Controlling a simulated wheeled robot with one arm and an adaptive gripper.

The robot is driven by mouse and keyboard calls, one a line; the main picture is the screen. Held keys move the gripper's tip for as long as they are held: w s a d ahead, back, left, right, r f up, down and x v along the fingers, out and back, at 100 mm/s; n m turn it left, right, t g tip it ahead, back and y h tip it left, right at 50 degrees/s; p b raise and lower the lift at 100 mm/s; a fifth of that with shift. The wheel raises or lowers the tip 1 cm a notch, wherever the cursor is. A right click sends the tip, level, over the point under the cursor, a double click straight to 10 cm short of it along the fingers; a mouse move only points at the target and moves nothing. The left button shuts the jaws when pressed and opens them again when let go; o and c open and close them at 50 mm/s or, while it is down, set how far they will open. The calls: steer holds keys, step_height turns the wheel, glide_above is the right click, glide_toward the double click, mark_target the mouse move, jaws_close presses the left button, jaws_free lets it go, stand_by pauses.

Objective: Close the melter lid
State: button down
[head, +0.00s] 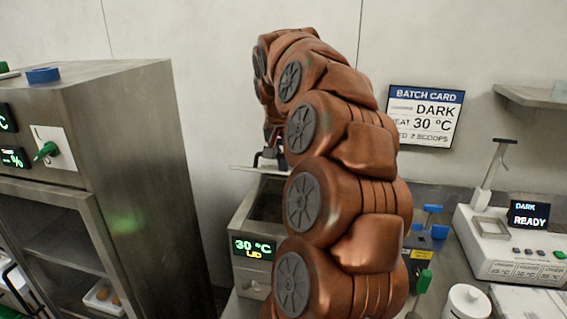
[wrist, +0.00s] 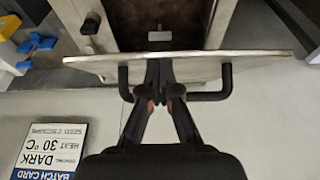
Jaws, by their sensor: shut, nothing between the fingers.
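The melter (head: 250,265) is a steel box whose green and yellow display reads 30 °C and LID. Its lid (head: 245,168) is open and shows almost edge-on as a thin pale plate above the dark opening. In the wrist view the lid (wrist: 255,62) spans the middle of the picture, with a black bar handle (wrist: 215,96) on its near side. My gripper (wrist: 160,72) is shut, its fingers at the middle of the handle and against or very near the lid. The fingers hide the middle of the bar, so contact is unclear. In the head view my arm hides most of the gripper.
The melter's open brown well (wrist: 160,12) shows beyond the lid. A tall steel cabinet (head: 135,150) stands at the left. Blue-handled items (head: 432,209), a white jar (head: 466,302) and a white machine reading READY (head: 510,262) stand at the right. The batch card (head: 425,118) hangs behind.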

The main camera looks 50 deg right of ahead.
mark_target(281, 232)
steer(key=a+f+h+b, duration=0.1)
steer(key=f+b, duration=0.3)
steer(key=b, duration=0.1)
steer(key=s+a+f+t+h+b, duration=0.1)
steer(key=a+f+b, duration=0.1)
steer(key=f+b, duration=0.2)
steer(key=s+a+f+t+h+b, duration=0.1)
steer(key=f+b, duration=0.3)
steer(key=b, duration=0.3)
steer(key=shift+s+a+h+b, duration=0.2)
steer(key=shift+h+b, duration=0.15)
steer(key=shift+h, duration=0.05)
steer(key=shift+t+h, duration=0.4)
steer(key=shift+h, duration=0.4)
steer(key=f+b, duration=0.1)
steer(key=b, duration=0.1)
steer(key=f+b, duration=0.1)
steer(key=f, duration=0.1)
steer(key=f+b, duration=0.1)
steer(key=b, duration=0.1)
steer(key=shift+s+a+f+b, duration=0.15)
steer(key=shift+a+f+b, duration=0.15)
steer(key=shift+a+f, duration=0.2)
steer(key=shift+f, duration=0.15)
